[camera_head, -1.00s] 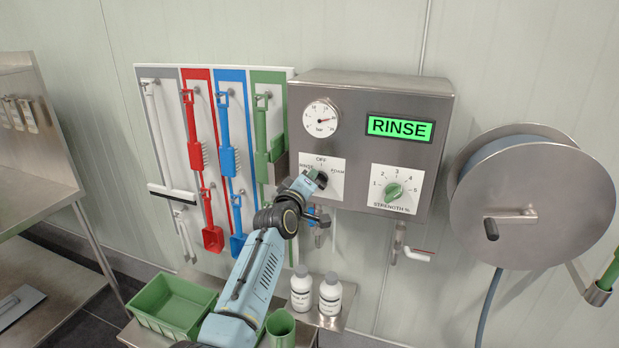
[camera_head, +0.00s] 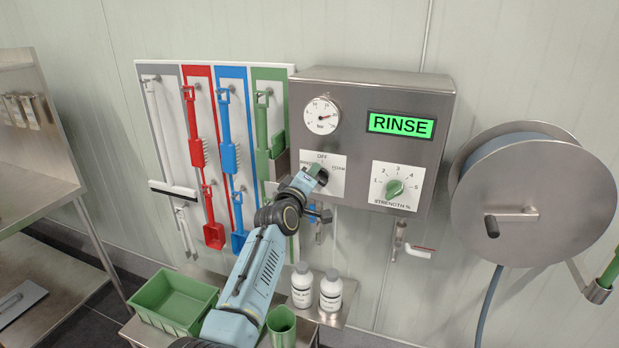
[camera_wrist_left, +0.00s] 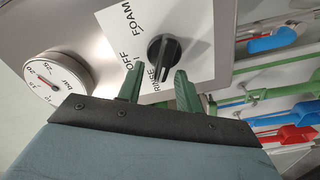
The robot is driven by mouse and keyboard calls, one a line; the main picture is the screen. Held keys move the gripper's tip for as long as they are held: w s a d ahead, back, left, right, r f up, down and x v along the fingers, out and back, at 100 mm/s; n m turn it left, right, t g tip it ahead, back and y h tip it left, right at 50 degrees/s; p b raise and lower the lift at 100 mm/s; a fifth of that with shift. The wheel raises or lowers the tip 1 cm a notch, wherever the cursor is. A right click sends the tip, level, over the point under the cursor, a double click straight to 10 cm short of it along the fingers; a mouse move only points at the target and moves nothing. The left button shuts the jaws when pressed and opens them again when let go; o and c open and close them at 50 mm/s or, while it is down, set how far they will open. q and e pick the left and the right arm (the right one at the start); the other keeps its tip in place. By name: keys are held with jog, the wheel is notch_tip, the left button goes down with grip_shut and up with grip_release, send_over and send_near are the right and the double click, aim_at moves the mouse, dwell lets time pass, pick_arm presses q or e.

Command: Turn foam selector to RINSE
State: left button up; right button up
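The foam selector is a black knob (camera_wrist_left: 163,55) on a white plate (camera_wrist_left: 118,32) marked OFF, FOAM and RINSE, seen in the left wrist view. The knob's narrow end points toward the RINSE mark. In the head view the plate (camera_head: 338,187) sits on the steel control box, and my gripper hides most of the knob. The green display (camera_head: 401,124) reads RINSE. My left gripper (camera_wrist_left: 158,78) is open, its two green fingers apart near the knob's RINSE end. I cannot tell whether they touch it. It also shows in the head view (camera_head: 318,174). My right gripper is out of view.
A pressure gauge (camera_head: 321,115) and a green strength knob (camera_head: 395,188) share the box. Coloured tools hang on a board (camera_head: 162,100) to the left. Two white bottles (camera_head: 330,292) and a green bin (camera_head: 172,302) stand below. A hose reel (camera_head: 530,195) is at right.

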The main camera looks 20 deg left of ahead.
pick_arm(q)
jog(key=s, duration=1.3)
jog(key=shift+s+a+p, duration=0.2)
jog(key=shift+a+p, duration=0.05)
jog(key=shift+p, duration=0.05)
